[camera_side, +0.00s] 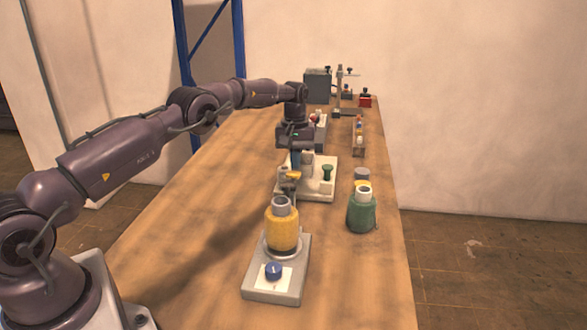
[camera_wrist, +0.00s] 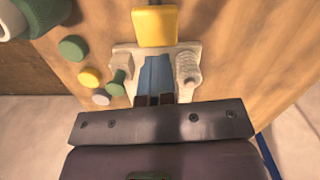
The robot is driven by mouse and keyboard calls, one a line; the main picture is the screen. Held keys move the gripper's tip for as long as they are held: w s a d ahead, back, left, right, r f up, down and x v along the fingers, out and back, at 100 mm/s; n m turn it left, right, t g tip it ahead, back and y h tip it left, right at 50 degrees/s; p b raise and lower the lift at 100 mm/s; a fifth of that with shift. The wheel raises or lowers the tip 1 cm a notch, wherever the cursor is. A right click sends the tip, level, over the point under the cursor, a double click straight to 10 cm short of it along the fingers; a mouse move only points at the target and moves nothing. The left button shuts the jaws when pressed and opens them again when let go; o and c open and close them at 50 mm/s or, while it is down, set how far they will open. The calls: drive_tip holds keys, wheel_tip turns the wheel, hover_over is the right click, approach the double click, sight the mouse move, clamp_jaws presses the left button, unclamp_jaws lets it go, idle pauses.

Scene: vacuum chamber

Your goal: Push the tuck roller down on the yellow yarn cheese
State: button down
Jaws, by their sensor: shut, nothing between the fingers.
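The yellow yarn cheese (camera_side: 283,230) stands upright on a grey base with a blue knob (camera_side: 273,271) in the side view. My gripper (camera_side: 295,158) is shut and empty behind it, above a pale fixture (camera_side: 318,191). In the wrist view the dark fingers (camera_wrist: 154,100) are together next to a blue flat part (camera_wrist: 157,76). A yellow block (camera_wrist: 155,27) lies beyond it. A small yellow piece (camera_side: 291,176) also shows below my gripper in the side view. I cannot tell which part is the tuck roller, nor whether my fingers touch anything.
A green yarn cheese (camera_side: 361,213) stands right of the yellow one. A green spool (camera_side: 327,172) is on the pale fixture. A small rack (camera_side: 358,137), a stand (camera_side: 341,97) and a grey box (camera_side: 317,86) are farther back. The table's left side is clear.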

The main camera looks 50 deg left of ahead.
drive_tip(key=shift+s+a+f, duration=0.3)
drive_tip(key=shift+a+f, duration=0.1)
drive_tip(key=shift+f, duration=0.3)
drive_tip(key=s+d+r, duration=0.2)
drive_tip(key=s+r, duration=0.4)
drive_tip(key=r, duration=0.1)
drive_tip(key=s+d+r, duration=0.3)
drive_tip(key=s+r, duration=0.3)
drive_tip(key=r, duration=0.1)
drive_tip(key=shift+s+r, duration=0.2)
drive_tip(key=shift+s, duration=0.1)
drive_tip(key=shift+d, duration=0.1)
